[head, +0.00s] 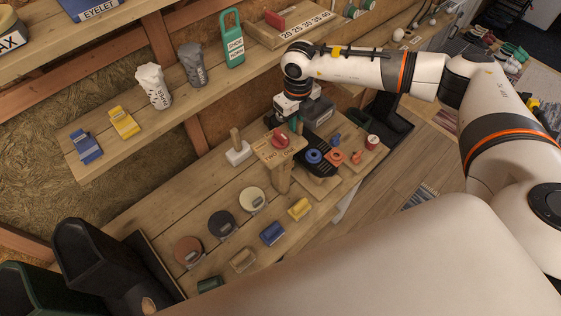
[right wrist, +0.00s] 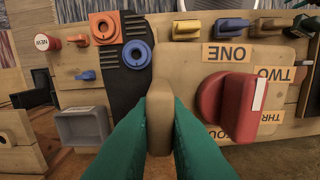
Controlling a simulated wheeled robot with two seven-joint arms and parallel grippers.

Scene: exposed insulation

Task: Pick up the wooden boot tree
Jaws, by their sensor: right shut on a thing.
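My right gripper (head: 294,124) is at the far end of the workbench, behind the board with the red knob. In the right wrist view its teal fingers (right wrist: 159,125) are shut on a tan, rounded wooden piece, the wooden boot tree (right wrist: 160,108). The fingers press on it from both sides, and its lower part is hidden between them. In the head view the boot tree is mostly hidden by the gripper and the board, and I cannot tell whether it is clear of the bench. My left gripper is not in view.
The red knob (right wrist: 228,103) on its numbered board (head: 268,153) is close to the gripper. A grey bin (head: 318,110) stands beside it. Round tins (head: 222,224) and small coloured blocks (head: 272,233) lie on the bench. A shelf (head: 185,100) runs above; black boots (head: 90,255) stand left.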

